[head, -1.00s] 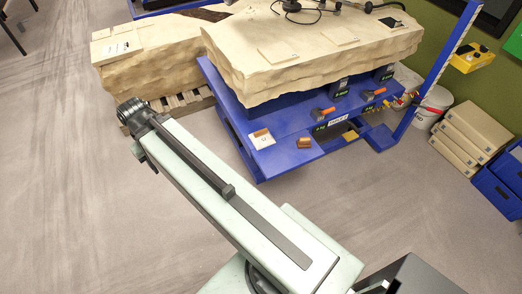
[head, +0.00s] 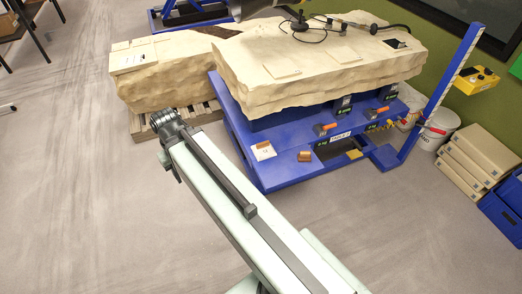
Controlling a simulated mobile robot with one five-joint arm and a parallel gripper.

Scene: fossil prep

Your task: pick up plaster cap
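I cannot single out the plaster cap for certain. Pale flat patches lie on the big cream jacketed block (head: 262,93), one near its front left (head: 282,72) and one further right (head: 322,58). They look nearly the same colour as the block. My arm reaches up from the bottom of the head view. Its dark end, where my gripper (head: 165,119) is, lies left of the blue lift table, apart from the block. The fingers cannot be made out, and I see nothing held.
The blue lift table (head: 280,172) holds a white card (head: 263,151), a small brown item (head: 305,156) and orange-handled tools. A second block (head: 150,82) rests on a pallet behind my arm. A white bucket (head: 440,128) and stacked boxes stand right.

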